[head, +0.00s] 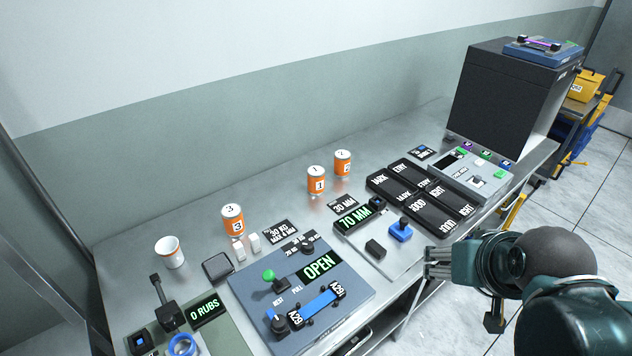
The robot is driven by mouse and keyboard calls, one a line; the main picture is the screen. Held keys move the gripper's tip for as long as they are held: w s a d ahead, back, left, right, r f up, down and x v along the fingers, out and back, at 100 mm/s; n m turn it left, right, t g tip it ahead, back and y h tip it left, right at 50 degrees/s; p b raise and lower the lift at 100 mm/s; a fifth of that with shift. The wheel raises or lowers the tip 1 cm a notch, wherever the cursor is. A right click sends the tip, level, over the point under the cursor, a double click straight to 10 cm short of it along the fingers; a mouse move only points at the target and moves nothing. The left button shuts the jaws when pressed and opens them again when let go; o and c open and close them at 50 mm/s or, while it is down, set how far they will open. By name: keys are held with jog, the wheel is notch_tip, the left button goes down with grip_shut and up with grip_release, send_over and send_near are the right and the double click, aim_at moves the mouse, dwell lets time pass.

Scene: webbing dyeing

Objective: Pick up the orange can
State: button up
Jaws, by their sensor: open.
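Three orange cans with white tops and number labels stand upright on the metal table. The can marked 3 (233,221) is left of the middle. The can marked 1 (316,181) and the can marked 2 (343,163) stand close together farther back, near the wall. My gripper (432,263) is at the table's front edge on the right, well apart from all the cans. It is open, and nothing shows in it. My arm comes in from the lower right.
A white cup (169,252) stands at the left. Between my gripper and the cans lie the 70 MM panel (377,243), a blue OPEN panel (340,280) and dark label trays (436,212). A black box (507,92) stands at the right end.

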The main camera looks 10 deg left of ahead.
jog(key=w+a+r+n+g+p, duration=0.1)
jog(key=w+a+r+n+p, duration=0.3)
jog(key=w+r, duration=0.5)
jog(key=w+a+r+n+g+p, duration=0.1)
jog(key=w+a+r+n, duration=0.25)
jog(key=w, duration=0.35)
jog(key=w+a+r+n+g+p, duration=0.2)
jog(key=w+a+n, duration=0.3)
jog(key=w, duration=0.3)
jog(key=n+g+p, duration=0.3)
jog(key=n+p, duration=0.4)
jog(key=n, duration=0.6)
send_over(316, 170)
notch_tip(316, 170, down, 11)
jog(key=shift+m, duration=0.25)
notch_tip(316, 170, down, 13)
jog(key=shift+a+f, duration=0.1)
jog(key=shift+f, duration=0.4)
jog(key=shift+f, duration=1.3)
